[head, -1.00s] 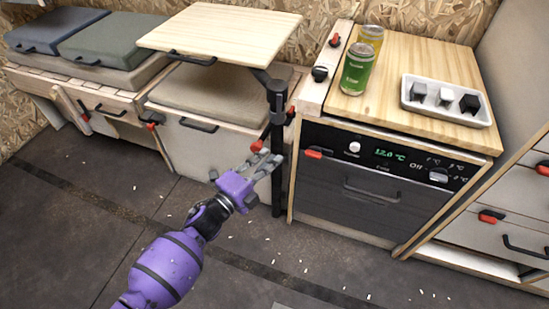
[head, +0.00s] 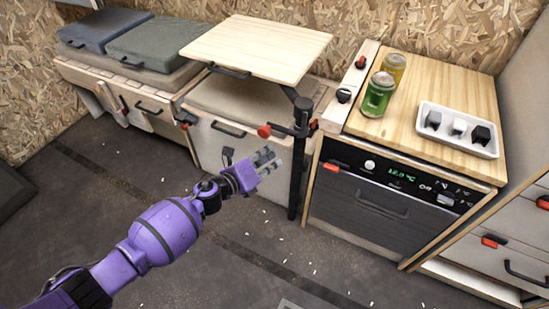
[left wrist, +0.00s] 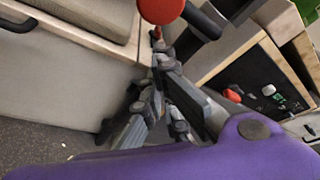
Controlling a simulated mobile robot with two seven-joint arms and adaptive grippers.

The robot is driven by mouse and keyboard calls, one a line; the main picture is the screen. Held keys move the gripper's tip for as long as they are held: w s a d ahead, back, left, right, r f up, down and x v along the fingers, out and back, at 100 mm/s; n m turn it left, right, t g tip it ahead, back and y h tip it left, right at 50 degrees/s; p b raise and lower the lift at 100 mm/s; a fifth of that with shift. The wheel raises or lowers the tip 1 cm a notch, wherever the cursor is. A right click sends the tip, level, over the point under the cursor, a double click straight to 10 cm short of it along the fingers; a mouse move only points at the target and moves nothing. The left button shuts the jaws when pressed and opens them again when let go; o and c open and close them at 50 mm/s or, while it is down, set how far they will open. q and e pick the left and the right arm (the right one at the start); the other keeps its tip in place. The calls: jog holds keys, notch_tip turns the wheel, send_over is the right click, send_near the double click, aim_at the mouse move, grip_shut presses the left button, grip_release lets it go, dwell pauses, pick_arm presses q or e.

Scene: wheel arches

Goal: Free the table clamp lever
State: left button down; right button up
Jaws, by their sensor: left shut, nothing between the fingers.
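The table clamp lever has a red knob (head: 264,131) on a short dark arm that points left from the black table post (head: 295,180). The knob also shows as a red disc at the top of the left wrist view (left wrist: 160,8). The post carries the light wooden tabletop (head: 256,48). My purple left gripper (head: 273,160) is shut and empty, below the knob and left of the post in the head view. In the left wrist view its grey fingers (left wrist: 160,55) come together just below the red disc. My right gripper is out of view.
A cooler with a black front (head: 365,205) stands right of the post. A cushioned bench (head: 240,100) lies behind the post.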

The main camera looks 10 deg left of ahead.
pick_arm(q)
jog(key=shift+w+a+r+p, duration=0.15)
jog(key=shift+a+r+p, duration=0.4)
jog(key=shift+r, duration=0.15)
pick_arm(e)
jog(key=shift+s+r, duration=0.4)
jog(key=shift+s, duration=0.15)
pick_arm(q)
jog(key=shift+w+a+r, duration=0.1)
jog(key=shift+w+r, duration=0.05)
jog(key=shift+r, duration=0.05)
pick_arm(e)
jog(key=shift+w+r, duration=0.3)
pick_arm(q)
jog(key=shift+f, duration=0.15)
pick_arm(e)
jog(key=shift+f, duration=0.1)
pick_arm(q)
notch_tip(320, 180, down, 4)
jog(key=s+d+r+b, duration=0.1)
jog(key=s+d+b, duration=0.1)
jog(key=b, duration=0.1)
jog(key=p+v, duration=0.2)
jog(key=v, duration=0.7)
jog(key=shift+r, duration=0.2)
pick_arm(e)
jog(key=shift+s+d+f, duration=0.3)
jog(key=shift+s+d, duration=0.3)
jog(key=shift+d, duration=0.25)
